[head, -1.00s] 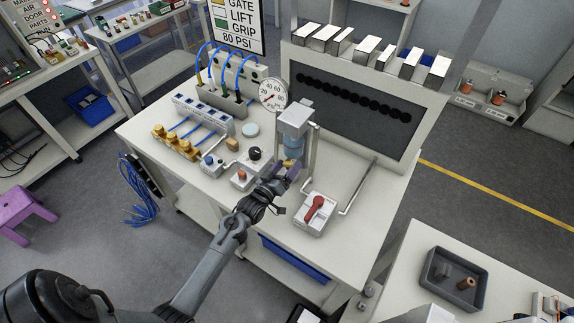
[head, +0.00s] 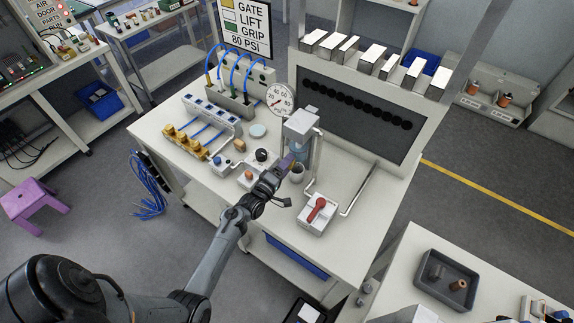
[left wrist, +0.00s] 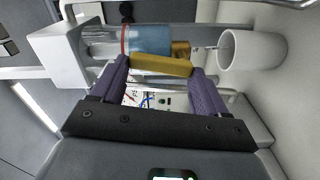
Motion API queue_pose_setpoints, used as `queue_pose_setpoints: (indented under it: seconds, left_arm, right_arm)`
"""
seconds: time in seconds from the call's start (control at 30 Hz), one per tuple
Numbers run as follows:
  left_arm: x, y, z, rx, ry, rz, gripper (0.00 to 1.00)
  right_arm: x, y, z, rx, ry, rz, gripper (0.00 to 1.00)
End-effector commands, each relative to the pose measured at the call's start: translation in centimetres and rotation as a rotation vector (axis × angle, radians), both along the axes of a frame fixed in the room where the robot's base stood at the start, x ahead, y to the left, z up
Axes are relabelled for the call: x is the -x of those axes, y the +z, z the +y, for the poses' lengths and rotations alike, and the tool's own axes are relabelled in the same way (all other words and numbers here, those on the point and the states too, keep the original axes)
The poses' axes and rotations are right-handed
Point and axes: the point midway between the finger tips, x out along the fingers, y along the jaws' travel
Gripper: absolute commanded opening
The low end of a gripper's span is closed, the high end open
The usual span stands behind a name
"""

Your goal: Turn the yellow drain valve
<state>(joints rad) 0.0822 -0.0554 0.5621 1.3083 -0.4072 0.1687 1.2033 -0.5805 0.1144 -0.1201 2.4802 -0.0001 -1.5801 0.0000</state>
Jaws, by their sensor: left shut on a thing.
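The yellow drain valve (left wrist: 161,65) is a bar-shaped handle at the bottom end of a clear bowl with blue liquid (left wrist: 150,42) and a red line. In the left wrist view it lies between the two purple fingertips of my left gripper (left wrist: 163,72), which is shut on it. A brass fitting (left wrist: 181,50) shows beside the handle. In the head view my left gripper (head: 285,164) reaches under the grey filter unit (head: 301,125), and its fingers hide the valve. My right gripper is out of view.
A red-handled lever valve box (head: 318,212) sits on the bench to the right of my gripper. A black knob box (head: 262,156) and a pressure gauge (head: 280,98) are close on the left and behind. The bench's front right (head: 345,235) is clear.

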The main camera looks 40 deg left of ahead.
Motion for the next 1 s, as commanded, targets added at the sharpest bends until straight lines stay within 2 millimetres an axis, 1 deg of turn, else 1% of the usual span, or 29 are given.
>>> queue_pose_setpoints:
  seconds: [0.1,0.3,0.77,0.8,0.93,1.0]
  left_arm:
    - [0.0,0.08,0.14,0.048,0.001,-0.008,0.44]
    - [0.01,0.04,0.25,0.091,0.0,-0.015,0.44]
    - [0.02,-0.01,0.27,0.1,0.0,-0.017,0.44]
    - [0.02,-0.01,0.28,0.1,0.0,-0.017,0.8]
    - [0.02,-0.02,0.27,0.1,0.0,-0.017,1.0]
    - [0.02,-0.02,0.28,0.1,0.0,-0.017,1.0]
  right_arm:
    - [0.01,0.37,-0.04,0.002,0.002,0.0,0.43]
    - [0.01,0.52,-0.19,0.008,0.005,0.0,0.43]
    - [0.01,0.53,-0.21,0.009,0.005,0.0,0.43]
    - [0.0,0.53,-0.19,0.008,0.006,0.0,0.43]
    - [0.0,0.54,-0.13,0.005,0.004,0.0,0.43]
    - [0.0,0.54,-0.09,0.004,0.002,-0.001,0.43]
